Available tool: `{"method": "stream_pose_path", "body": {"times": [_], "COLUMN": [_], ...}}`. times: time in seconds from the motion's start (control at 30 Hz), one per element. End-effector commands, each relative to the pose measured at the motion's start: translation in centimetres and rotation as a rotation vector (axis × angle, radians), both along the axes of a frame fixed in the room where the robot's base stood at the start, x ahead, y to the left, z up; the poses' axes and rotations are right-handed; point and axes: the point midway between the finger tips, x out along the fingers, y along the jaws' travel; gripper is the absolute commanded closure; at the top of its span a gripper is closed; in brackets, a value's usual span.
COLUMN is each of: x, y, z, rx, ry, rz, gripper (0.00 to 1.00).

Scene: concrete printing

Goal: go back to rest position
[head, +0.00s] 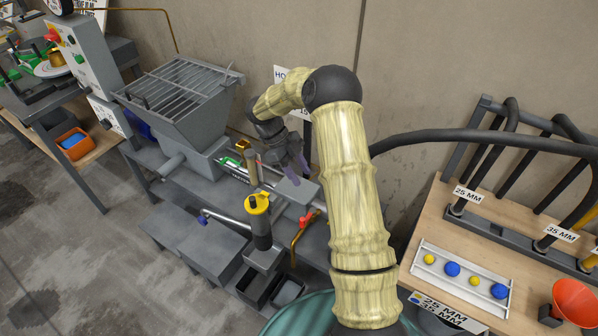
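My gripper (291,174) hangs from the end of my bent arm near the middle of the picture. Its purplish fingers point down above the grey machine bench, to the right of the hopper. The fingers are small and partly overlap the machine parts behind them, so I cannot tell whether they are open or shut. I see no object held in them.
A grey hopper (180,95) with a grille stands left of my gripper. A yellow-topped dark cylinder (259,222) and a red-handled valve (306,218) are below it. A wooden bench (420,216) with a white tray of balls and an orange funnel (574,301) is right.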

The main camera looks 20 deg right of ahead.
Motion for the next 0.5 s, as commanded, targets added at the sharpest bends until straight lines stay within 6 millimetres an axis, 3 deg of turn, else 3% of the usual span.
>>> {"method": "stream_pose_path", "body": {"times": [0.33,0.5], "x": [0.1,1.6], "y": [-0.3,-2.0], "z": [0.1,1.3], "rx": [-0.011,-0.093], "ry": [-0.011,-0.12], "rz": [0.01,0.127], "gripper": [0.6,0.6]}}
